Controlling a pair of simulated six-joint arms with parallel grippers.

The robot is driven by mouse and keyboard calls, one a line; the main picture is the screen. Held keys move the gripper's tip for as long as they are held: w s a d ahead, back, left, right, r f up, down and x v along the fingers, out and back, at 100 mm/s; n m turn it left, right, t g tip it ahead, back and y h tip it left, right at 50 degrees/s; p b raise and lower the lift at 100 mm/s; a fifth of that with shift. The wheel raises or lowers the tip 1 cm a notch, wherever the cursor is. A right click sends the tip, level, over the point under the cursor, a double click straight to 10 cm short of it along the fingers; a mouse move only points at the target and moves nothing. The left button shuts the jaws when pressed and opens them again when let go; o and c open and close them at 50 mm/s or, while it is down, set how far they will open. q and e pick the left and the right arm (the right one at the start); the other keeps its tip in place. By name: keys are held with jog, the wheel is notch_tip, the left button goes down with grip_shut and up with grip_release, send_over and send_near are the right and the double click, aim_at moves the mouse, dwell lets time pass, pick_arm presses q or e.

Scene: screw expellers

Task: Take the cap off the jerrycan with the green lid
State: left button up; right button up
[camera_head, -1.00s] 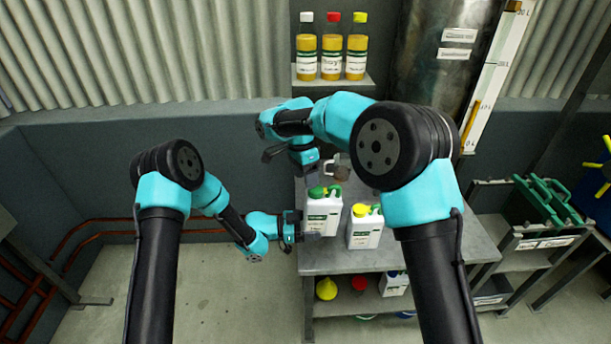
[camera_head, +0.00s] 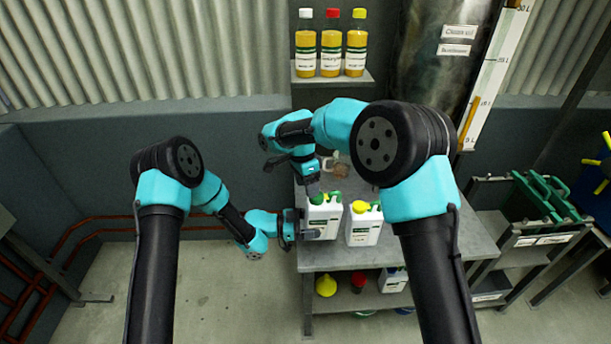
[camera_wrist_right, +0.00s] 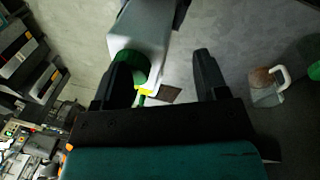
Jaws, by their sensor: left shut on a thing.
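The white jerrycan with the green lid (camera_head: 324,223) stands on the grey table, upright. My left gripper (camera_head: 299,226) is shut on its left side. The green lid (camera_head: 321,198) shows on its top, partly hidden by my right gripper (camera_head: 312,186), which is just above it. In the right wrist view, the right gripper (camera_wrist_right: 165,78) is open, its two fingers apart. The green lid (camera_wrist_right: 133,64) lies close beside the left finger, partly hidden by it, and the white can body (camera_wrist_right: 152,30) reaches up from there.
A jerrycan with a yellow lid (camera_head: 364,228) stands close on the right. A clear jug (camera_head: 340,166) is behind, near the right arm. Bottles (camera_head: 331,52) stand on a wall shelf. A yellow funnel (camera_head: 326,286) is on the lower shelf. The table's right side (camera_head: 450,225) is clear.

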aim_at(323, 213)
jog(key=f, duration=0.3)
jog(key=s+f, duration=0.1)
jog(key=shift+d+f, duration=0.2)
jog(key=shift+d, duration=0.1)
jog(key=shift+w, duration=0.1)
grip_shut()
jog(key=shift+a+r, duration=0.1)
dwell(0.7)
